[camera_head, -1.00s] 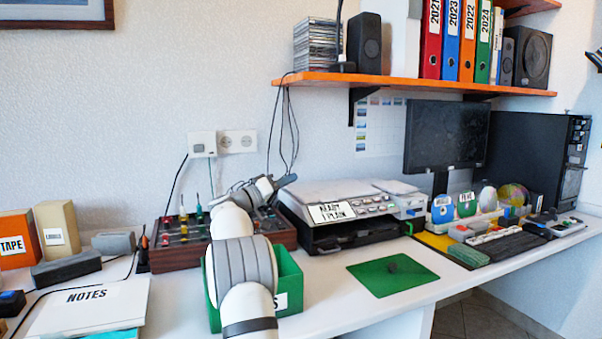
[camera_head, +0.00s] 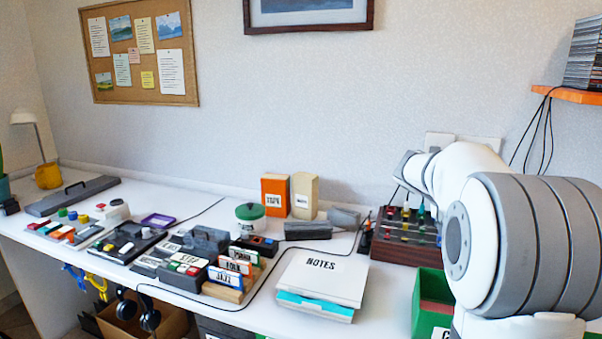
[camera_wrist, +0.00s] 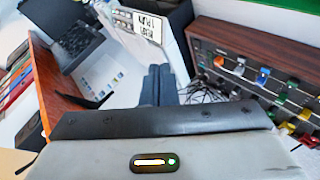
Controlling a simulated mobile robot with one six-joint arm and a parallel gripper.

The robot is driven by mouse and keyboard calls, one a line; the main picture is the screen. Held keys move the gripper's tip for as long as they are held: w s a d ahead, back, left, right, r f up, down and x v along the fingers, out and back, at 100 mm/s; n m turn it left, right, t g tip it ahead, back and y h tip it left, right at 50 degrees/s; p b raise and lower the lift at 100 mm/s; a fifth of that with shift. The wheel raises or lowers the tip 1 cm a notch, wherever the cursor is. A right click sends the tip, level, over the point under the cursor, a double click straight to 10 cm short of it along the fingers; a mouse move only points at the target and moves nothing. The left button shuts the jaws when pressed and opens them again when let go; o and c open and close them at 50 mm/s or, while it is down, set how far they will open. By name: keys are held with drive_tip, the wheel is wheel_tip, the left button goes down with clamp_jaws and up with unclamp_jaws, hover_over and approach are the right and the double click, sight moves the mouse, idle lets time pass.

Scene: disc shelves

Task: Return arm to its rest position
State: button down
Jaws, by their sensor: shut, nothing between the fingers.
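My arm (camera_head: 480,230) fills the right side of the head view, folded close to the camera in front of the wall. My gripper (camera_wrist: 158,72) shows in the wrist view with its two dark fingers together and nothing between them. In the head view the fingers are hidden or too unclear to make out.
The control box also stands beside my arm in the head view (camera_head: 392,250), with a green bin (camera_head: 428,310) below it. A white NOTES box (camera_head: 322,275) and label blocks cover the desk leftward. An orange shelf (camera_wrist: 58,85) lies left in the wrist view.

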drive_tip(key=s+a+r+n+t+y+p, duration=0.1)
drive_tip(key=s+a+n+y+p, duration=0.2)
drive_tip(key=a, duration=1.2)
drive_tip(key=s+a+r+n+t+y+p, duration=0.1)
drive_tip(key=s+a+y+p, duration=0.7)
drive_tip(key=s, duration=1)
drive_tip(key=a+r+n+p, duration=0.1)
drive_tip(key=a+n+p, duration=0.1)
drive_tip(key=a+p, duration=0.2)
drive_tip(key=shift+s+a+t+p, duration=0.25)
drive_tip(key=shift+a+t+p, duration=0.1)
drive_tip(key=shift+a, duration=1)
